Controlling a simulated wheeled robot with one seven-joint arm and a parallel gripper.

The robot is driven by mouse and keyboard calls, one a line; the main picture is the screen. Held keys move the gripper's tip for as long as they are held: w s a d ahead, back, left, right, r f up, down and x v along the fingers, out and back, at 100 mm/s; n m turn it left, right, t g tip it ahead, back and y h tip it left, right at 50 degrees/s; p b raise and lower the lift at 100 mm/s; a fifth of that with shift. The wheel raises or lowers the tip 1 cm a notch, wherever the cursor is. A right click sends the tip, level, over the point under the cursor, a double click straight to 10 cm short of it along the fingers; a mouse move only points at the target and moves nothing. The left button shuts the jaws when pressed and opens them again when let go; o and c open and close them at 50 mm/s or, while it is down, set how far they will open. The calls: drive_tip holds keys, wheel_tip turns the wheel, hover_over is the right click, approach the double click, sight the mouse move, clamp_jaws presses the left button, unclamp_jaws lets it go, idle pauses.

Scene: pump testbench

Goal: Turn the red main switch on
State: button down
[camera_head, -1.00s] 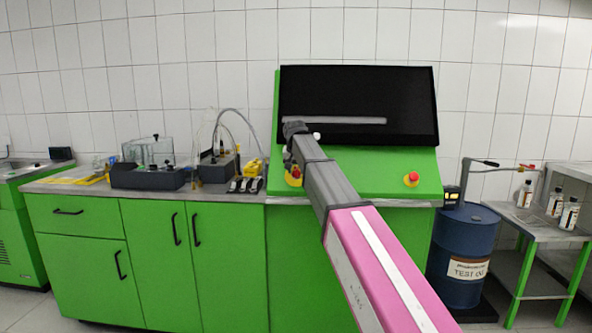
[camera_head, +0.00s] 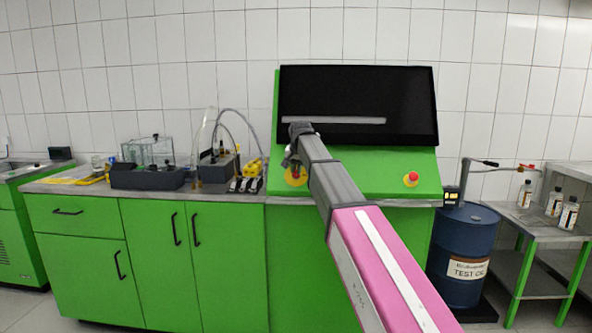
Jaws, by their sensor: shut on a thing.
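The red main switch on its yellow plate (camera_head: 295,181) sits at the left of the green console's sloping panel. Only part of the yellow plate shows clearly, with the red knob mostly hidden behind my gripper. My gripper (camera_head: 290,164) is at the switch, at the end of my grey and pink arm. Its fingers are small and partly hidden by the arm, and it appears shut on the switch knob. The exact angle of the knob cannot be told from this view.
A second red button on a yellow base (camera_head: 411,179) sits at the panel's right. The dark screen (camera_head: 360,103) rises behind my arm. A bench with a glass-topped unit (camera_head: 147,165) stands left, and a blue barrel (camera_head: 464,254) stands right.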

drive_tip(key=m, duration=0.1)
drive_tip(key=m+y, duration=0.1)
drive_tip(key=m, duration=0.1)
drive_tip(key=shift+s+d+t, duration=0.15)
drive_tip(key=shift+d+t, duration=0.05)
drive_tip(key=shift+t, duration=0.1)
drive_tip(key=m, duration=0.1)
drive_tip(key=m+t+y, duration=0.1)
drive_tip(key=m, duration=0.1)
drive_tip(key=shift+s+d+f+y, duration=0.1)
drive_tip(key=shift+f+y, duration=0.05)
drive_tip(key=shift+y, duration=0.15)
drive_tip(key=m, duration=0.2)
drive_tip(key=m+t+y, duration=0.1)
drive_tip(key=m, duration=0.1)
drive_tip(key=shift+s+d+f, duration=0.1)
drive_tip(key=shift+f, duration=0.1)
drive_tip(key=shift+m+t, duration=0.8)
drive_tip(key=shift+m, duration=0.7)
drive_tip(key=c, duration=1.1)
unclamp_jaws()
drive_tip(key=shift+s, duration=0.15)
